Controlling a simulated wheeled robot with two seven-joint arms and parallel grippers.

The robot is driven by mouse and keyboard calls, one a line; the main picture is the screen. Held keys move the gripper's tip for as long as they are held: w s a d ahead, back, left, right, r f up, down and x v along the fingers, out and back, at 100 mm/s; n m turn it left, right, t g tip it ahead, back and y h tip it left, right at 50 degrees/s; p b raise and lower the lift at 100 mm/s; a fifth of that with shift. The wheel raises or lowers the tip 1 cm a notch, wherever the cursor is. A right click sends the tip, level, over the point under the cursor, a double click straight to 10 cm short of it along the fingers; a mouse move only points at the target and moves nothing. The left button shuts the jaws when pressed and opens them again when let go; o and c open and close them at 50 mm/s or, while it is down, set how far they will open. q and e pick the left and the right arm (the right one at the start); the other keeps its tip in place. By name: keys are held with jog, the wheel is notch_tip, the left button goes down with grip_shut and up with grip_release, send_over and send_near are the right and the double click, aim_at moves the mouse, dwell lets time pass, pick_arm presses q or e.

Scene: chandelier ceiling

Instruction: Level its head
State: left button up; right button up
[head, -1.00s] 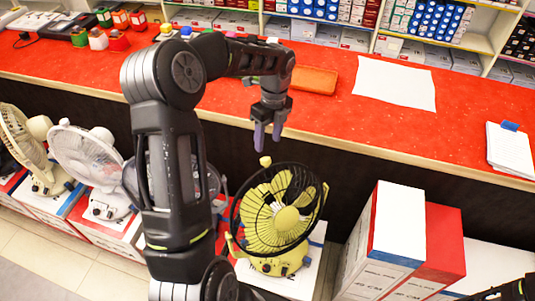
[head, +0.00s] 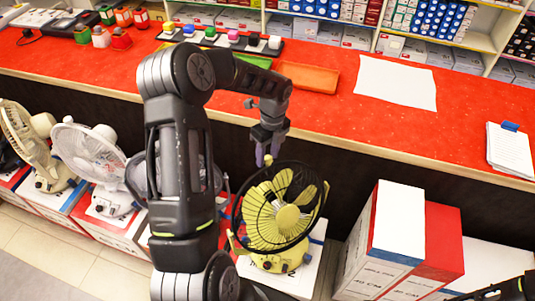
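A yellow desk fan (head: 282,215) with a black wire guard stands on a white box top in the middle of the head view. Its head faces toward me and looks tilted upward. My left gripper (head: 266,158) points down at the top rear of the fan head, with its purple fingers partly behind the guard's upper rim. I cannot tell whether the fingers touch the fan, or how far apart they are. Of my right arm only a dark part shows at the lower right edge; its gripper cannot be made out.
White fans (head: 88,155) stand on boxes at the left. Tall red-and-white boxes (head: 400,225) stand right of the yellow fan. A red counter (head: 330,115) runs behind, with an orange tray (head: 308,77), a white sheet (head: 395,82) and a notepad (head: 509,150).

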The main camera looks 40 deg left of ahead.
pick_arm(q)
grip_shut()
dwell(1.1)
